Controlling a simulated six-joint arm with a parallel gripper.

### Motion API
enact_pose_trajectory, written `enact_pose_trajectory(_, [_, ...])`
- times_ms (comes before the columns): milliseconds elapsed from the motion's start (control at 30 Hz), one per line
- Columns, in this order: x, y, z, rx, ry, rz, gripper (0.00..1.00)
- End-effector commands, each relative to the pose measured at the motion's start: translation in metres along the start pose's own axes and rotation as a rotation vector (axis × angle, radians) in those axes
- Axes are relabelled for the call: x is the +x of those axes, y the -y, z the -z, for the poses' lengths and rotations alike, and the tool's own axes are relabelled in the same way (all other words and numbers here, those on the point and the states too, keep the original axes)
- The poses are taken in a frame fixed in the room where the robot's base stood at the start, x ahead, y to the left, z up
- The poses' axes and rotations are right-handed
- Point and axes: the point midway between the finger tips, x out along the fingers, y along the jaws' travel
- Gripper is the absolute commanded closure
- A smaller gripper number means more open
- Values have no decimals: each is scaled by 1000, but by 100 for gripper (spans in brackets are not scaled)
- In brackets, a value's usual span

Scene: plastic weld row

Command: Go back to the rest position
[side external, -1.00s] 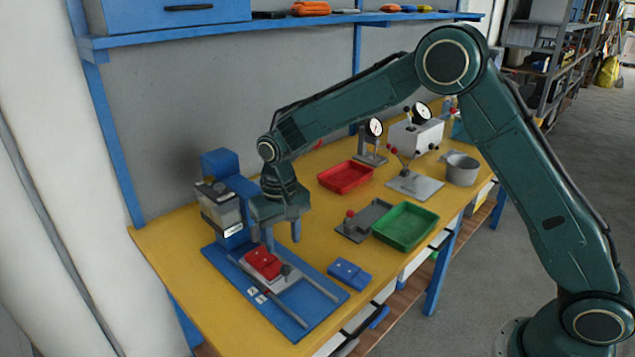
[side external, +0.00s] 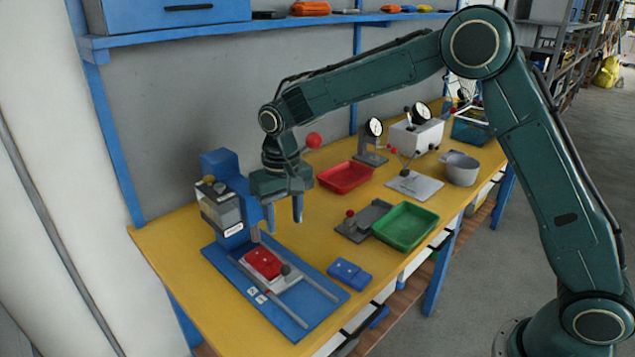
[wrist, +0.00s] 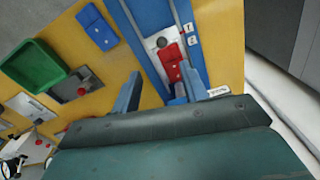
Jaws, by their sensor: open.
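My gripper (side external: 284,214) is open and empty. It hangs above the back part of the blue weld fixture, in front of the blue press head (side external: 222,207). A red plastic part (side external: 263,262) sits in the grey carriage (side external: 285,283) on the blue base plate (side external: 300,325), below and apart from my fingers. In the wrist view the red part (wrist: 170,58) shows beyond and between my two spread fingers.
A blue part (side external: 349,273) lies on the yellow table beside the fixture. A green tray (side external: 405,227), a red tray (side external: 345,177), a grey fixture (side external: 363,220), dial gauges and a grey pot (side external: 460,169) stand farther right. A shelf runs above.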

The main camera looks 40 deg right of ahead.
Motion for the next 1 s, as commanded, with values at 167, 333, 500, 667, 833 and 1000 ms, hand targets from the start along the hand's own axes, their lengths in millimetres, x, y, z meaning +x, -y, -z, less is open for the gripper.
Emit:
enact_pose_trajectory(167, [-26, -14, -11, -10, -31, 13, 56])
enact_pose_trajectory(333, [-59, -33, -32, -28, -72, 28, 56])
enact_pose_trajectory(500, [-89, -54, -56, -46, -119, 41, 56])
enact_pose_trajectory(667, [-112, -74, -82, -64, -163, 51, 56])
enact_pose_trajectory(833, [-131, -93, -113, -84, -210, 58, 56])
enact_pose_trajectory(1000, [-145, -111, -144, -102, -259, 63, 56])
